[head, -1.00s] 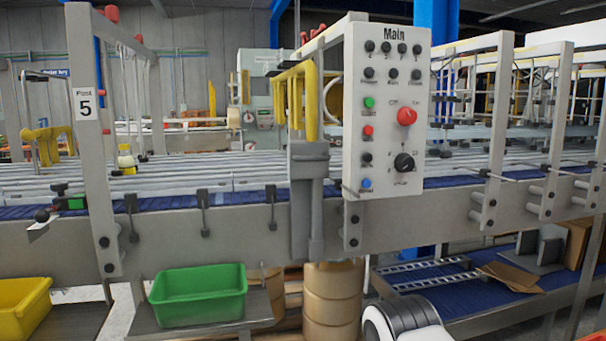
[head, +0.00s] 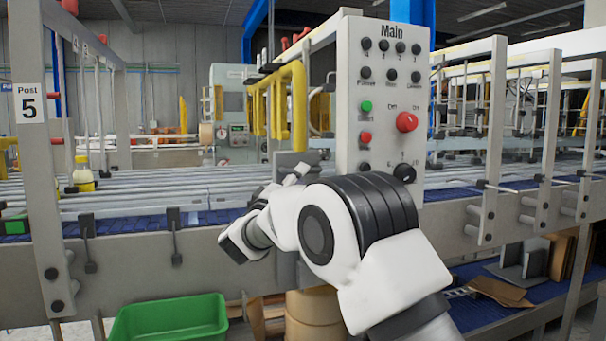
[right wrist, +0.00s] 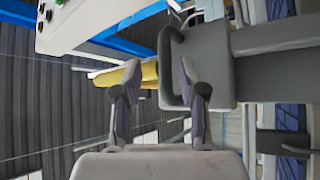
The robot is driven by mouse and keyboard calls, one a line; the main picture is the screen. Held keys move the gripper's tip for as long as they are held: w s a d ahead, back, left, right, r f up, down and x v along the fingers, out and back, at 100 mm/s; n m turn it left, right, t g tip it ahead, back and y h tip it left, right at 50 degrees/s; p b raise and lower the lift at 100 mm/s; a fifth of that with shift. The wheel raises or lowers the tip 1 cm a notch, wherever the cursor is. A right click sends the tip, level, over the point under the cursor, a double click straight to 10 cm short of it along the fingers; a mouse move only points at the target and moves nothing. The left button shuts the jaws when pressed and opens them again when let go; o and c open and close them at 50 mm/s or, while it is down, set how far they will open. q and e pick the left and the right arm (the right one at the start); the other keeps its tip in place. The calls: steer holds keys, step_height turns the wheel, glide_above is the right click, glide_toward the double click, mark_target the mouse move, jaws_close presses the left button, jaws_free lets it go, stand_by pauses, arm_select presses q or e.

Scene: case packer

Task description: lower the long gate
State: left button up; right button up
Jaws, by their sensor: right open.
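The long gate, a yellow barred frame (head: 299,105), stands upright above the conveyor, left of the Main panel. A grey bracket (head: 290,160) sits below it on the conveyor's side, partly hidden by my right arm. My right gripper (head: 290,178) is in front of this bracket. In the right wrist view my right gripper (right wrist: 157,75) is open and empty. Its fingers point at a grey looped handle (right wrist: 172,65) on the bracket; I cannot tell whether they touch it. Some yellow (right wrist: 149,72) shows beyond the fingers. My left gripper is out of view.
The Main panel (head: 383,60), with buttons and knobs, is just right of the gate, close above my right arm. The Post 5 upright (head: 38,180) stands at left. A green bin (head: 170,318) sits below the conveyor (head: 130,260).

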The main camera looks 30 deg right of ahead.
steer(key=x, duration=0.4)
steer(key=shift+w+d+f+p, duration=0.15)
steer(key=shift+w+p, duration=0.2)
steer(key=shift+w, duration=0.1)
steer(key=shift+s+d, duration=0.15)
steer(key=shift+s, duration=0.05)
steer(key=shift+w, duration=0.2)
jaws_close()
step_height(320, 180, down, 20)
steer(key=b, duration=0.3)
jaws_free()
steer(key=shift+s, duration=0.1)
